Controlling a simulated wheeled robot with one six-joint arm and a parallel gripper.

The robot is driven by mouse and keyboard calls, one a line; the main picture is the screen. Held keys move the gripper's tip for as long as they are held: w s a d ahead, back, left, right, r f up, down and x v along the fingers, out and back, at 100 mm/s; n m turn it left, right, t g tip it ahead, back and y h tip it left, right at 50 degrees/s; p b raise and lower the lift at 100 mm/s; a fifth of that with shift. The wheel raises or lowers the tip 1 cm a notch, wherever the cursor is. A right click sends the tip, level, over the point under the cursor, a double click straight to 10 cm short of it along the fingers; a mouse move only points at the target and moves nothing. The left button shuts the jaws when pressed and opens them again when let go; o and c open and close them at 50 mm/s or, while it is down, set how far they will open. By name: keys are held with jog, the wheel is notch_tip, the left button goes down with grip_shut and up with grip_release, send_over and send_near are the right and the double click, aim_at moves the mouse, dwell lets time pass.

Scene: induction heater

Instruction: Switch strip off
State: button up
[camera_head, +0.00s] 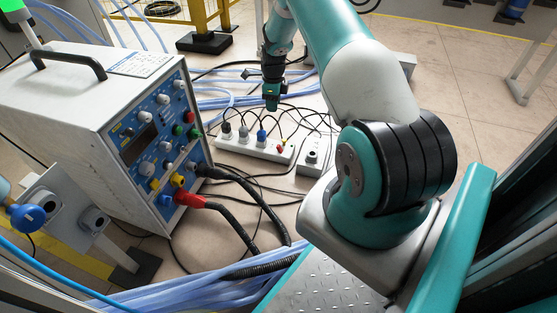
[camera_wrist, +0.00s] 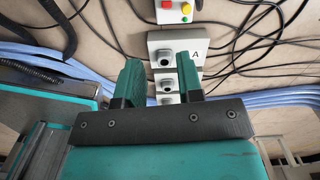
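The white power strip (camera_head: 250,150) lies on the floor beside the heater, with several dark plugs and a blue plug in it. Small red and yellow parts show near its right end.
A grey box with a round socket (camera_head: 313,155) stands right of the strip; a pale unit marked A (camera_wrist: 178,50) shows beyond my fingers. The blue-panelled heater (camera_head: 155,140) stands left. Black cables and blue hoses (camera_head: 220,290) cover much floor.

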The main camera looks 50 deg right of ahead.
jog(key=m+b, duration=0.1)
send_over(279, 146)
notch_tip(279, 146, down, 5)
jog(key=f+b, duration=0.5)
jog(key=f, duration=0.3)
jog(key=f+b, duration=0.4)
jog(key=f, duration=0.3)
jog(key=shift+w+f+b, duration=0.2)
jog(key=shift+f+b, duration=0.15)
jog(key=shift+f, duration=0.05)
grip_shut()
